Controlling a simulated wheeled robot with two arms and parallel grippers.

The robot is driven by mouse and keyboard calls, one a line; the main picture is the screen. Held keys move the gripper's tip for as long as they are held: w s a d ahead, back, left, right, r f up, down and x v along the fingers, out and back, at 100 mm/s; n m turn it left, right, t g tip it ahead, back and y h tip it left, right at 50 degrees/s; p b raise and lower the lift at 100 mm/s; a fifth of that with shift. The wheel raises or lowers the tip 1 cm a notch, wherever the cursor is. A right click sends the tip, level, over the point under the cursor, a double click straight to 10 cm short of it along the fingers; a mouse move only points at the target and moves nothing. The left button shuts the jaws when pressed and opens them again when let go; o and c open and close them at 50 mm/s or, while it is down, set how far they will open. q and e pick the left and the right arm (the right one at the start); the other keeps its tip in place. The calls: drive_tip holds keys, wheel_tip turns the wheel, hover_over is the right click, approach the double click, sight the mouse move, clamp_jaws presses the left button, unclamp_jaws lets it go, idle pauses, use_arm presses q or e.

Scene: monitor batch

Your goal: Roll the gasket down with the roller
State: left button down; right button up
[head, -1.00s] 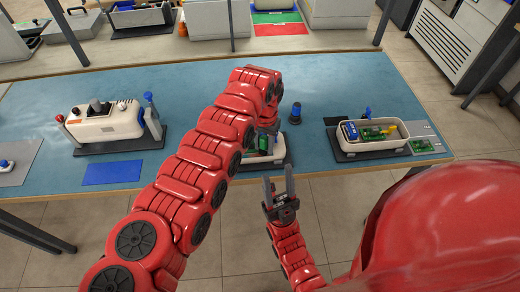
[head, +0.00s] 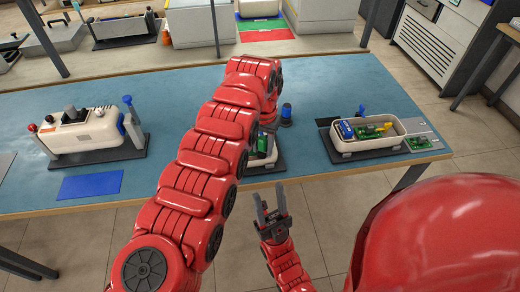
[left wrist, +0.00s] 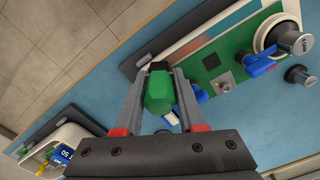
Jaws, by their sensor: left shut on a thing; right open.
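My left gripper (left wrist: 165,76) is shut on a green faceted piece with a dark end (left wrist: 158,95), which looks like the handle of the roller. In the head view my left arm hides most of this gripper and what it holds. The middle white housing (head: 268,147) is partly hidden behind that arm. In the left wrist view this housing (left wrist: 196,45) holds a green board (left wrist: 210,68), beyond the held piece. I cannot make out the gasket or whether the roller touches anything. My right gripper (head: 269,192) is open and empty, in front of the table's near edge.
A white tray-like housing (head: 345,147) with a green board and blue block stands at right. A closed white housing (head: 88,132) stands at left, behind a blue mat (head: 91,186). Bare blue tabletop (head: 170,90) lies between.

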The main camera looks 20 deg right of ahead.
use_arm(q)
drive_tip(key=shift+w+a+b, duration=0.35)
drive_tip(key=shift+a+b, duration=0.05)
drive_tip(key=shift+a, duration=0.15)
drive_tip(key=shift+a+b, duration=0.35)
drive_tip(key=shift+a, duration=0.4)
drive_tip(key=shift+w+a+b, duration=0.3)
drive_tip(key=shift+a+b, duration=0.05)
drive_tip(key=shift+a, duration=0.25)
drive_tip(key=shift+w+a, duration=0.1)
drive_tip(key=shift+a, duration=0.5)
drive_tip(key=shift+w+a+b, duration=0.2)
drive_tip(key=shift+a+b, duration=0.3)
drive_tip(key=shift+b, duration=0.15)
drive_tip(key=shift+w+a, duration=0.15)
drive_tip(key=shift+a, duration=0.35)
